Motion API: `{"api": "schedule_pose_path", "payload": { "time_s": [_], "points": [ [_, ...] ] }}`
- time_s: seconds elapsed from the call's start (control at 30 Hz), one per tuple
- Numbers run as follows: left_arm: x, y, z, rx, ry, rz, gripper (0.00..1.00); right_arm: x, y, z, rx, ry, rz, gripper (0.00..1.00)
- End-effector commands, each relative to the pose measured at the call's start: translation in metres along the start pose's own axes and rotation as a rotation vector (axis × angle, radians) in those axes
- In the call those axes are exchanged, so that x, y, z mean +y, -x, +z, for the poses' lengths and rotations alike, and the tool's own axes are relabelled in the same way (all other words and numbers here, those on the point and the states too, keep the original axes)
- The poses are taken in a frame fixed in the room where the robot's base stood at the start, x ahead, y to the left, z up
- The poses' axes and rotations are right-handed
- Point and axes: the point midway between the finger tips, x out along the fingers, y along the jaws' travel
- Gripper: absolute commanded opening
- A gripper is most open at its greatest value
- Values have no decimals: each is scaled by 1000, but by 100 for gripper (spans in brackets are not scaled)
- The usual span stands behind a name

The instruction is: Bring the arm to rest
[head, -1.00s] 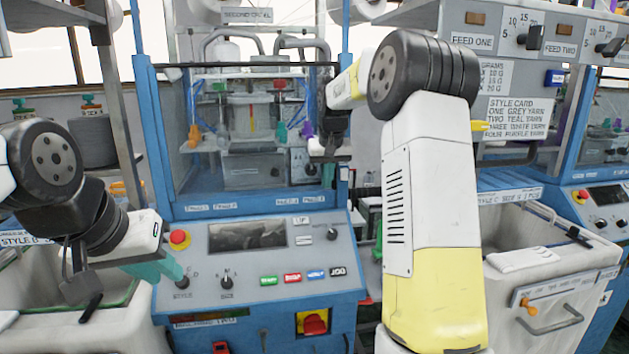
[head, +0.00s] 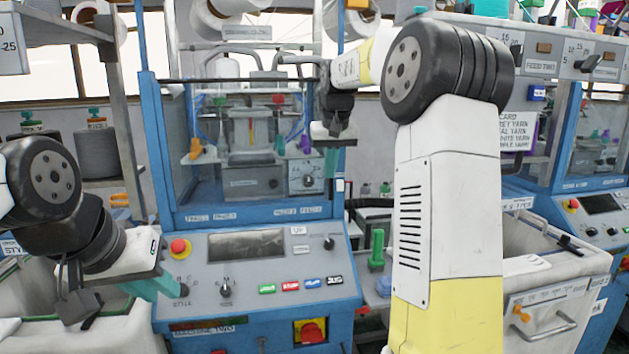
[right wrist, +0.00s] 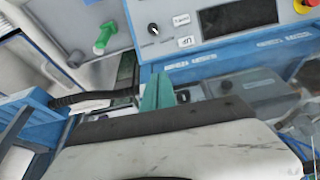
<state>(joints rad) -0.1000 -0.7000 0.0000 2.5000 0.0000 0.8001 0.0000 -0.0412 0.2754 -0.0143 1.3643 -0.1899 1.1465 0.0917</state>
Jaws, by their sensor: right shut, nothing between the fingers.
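My right arm reaches up and forward on the right of the head view. Its gripper (head: 331,163) hangs in front of the right post of the blue machine (head: 160,150), teal fingers pointing down. In the right wrist view the teal fingers (right wrist: 157,92) are together with nothing between them. My left gripper (head: 152,287) is low on the left, its teal fingers by the left edge of the machine's control panel (head: 262,270). Whether those fingers are apart is not clear. No held object shows in either gripper.
A red stop button (head: 179,247) and knobs sit on the panel. A white bin (head: 560,290) stands at the right, another at the lower left. A green peg-like piece (head: 377,250) stands right of the panel; it also shows in the right wrist view (right wrist: 103,38). A second machine is far right.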

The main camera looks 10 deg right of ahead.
Motion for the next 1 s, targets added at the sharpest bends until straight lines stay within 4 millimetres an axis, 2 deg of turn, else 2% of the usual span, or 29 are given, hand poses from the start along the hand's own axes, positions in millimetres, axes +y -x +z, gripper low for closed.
{"api": "schedule_pose_path", "payload": {
  "time_s": [0.13, 0.23, 0.37, 0.5, 0.7, 0.8, 0.9, 1.0],
  "points": [
    [0, 0, 0, 0, 0, 0, 23, -2, 16, 12, 10, 4, -11, 0],
    [0, 0, 0, 0, 0, 0, 23, -6, 34, 40, 28, 13, -33, 0],
    [0, 0, 0, 0, 0, 0, 23, -14, 58, 97, 62, 27, -74, 0],
    [0, 0, 0, 0, 0, 0, 23, -24, 73, 167, 100, 42, -119, 0],
    [0, 0, 0, 0, 0, 0, 23, -38, 70, 265, 151, 55, -173, 0],
    [0, 0, 0, 0, 0, 0, 23, -42, 62, 301, 169, 58, -191, 0],
    [0, 0, 0, 0, 0, 0, 23, -46, 54, 325, 179, 60, -203, 0],
    [0, 0, 0, 0, 0, 0, 23, -47, 50, 336, 184, 61, -208, 0]
  ]
}}
